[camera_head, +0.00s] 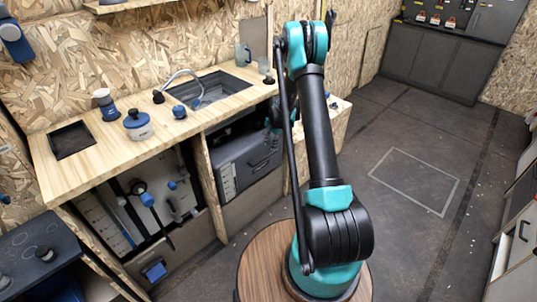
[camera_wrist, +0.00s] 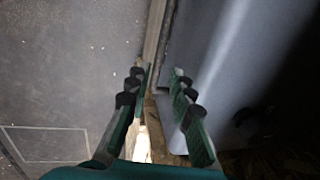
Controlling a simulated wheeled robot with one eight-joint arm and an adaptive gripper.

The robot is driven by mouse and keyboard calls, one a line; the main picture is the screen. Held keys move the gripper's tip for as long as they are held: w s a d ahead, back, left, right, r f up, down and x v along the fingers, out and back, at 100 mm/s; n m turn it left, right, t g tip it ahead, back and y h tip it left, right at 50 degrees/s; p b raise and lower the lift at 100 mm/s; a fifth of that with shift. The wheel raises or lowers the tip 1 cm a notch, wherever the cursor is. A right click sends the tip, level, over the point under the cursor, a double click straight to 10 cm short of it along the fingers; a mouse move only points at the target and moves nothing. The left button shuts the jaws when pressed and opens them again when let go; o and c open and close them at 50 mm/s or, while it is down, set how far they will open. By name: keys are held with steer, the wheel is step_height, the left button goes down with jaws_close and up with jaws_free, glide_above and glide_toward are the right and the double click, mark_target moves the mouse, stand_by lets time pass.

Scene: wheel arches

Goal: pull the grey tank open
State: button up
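The grey tank (camera_head: 243,165) sits under the wooden counter, in the bay below the sink. Its front has a dark handle and a pale label strip. My arm reaches towards the counter front; my gripper is mostly hidden behind the arm links in the head view. In the wrist view my gripper (camera_wrist: 160,78) is open, its two green-padded fingers apart. Nothing is clearly held between them; a wooden edge shows there. A smooth grey surface, which looks like the tank (camera_wrist: 222,45), lies just right of the fingers. Contact cannot be told.
The wooden counter (camera_head: 80,175) carries a sink (camera_head: 205,90), a blue-and-white kettle-like pot (camera_head: 138,125) and cups. Wooden uprights flank the tank's bay. The floor (camera_head: 400,135) to the right is open. Dark cabinets (camera_head: 435,62) stand at the back.

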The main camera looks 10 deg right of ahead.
mark_target(269, 156)
steer(key=f, duration=0.5)
steer(key=w+a+f, duration=0.1)
steer(key=f, duration=0.1)
steer(key=shift+w+f, duration=0.1)
steer(key=shift+f, duration=0.05)
steer(key=shift+c, duration=0.6)
jaws_close()
steer(key=shift+d, duration=0.1)
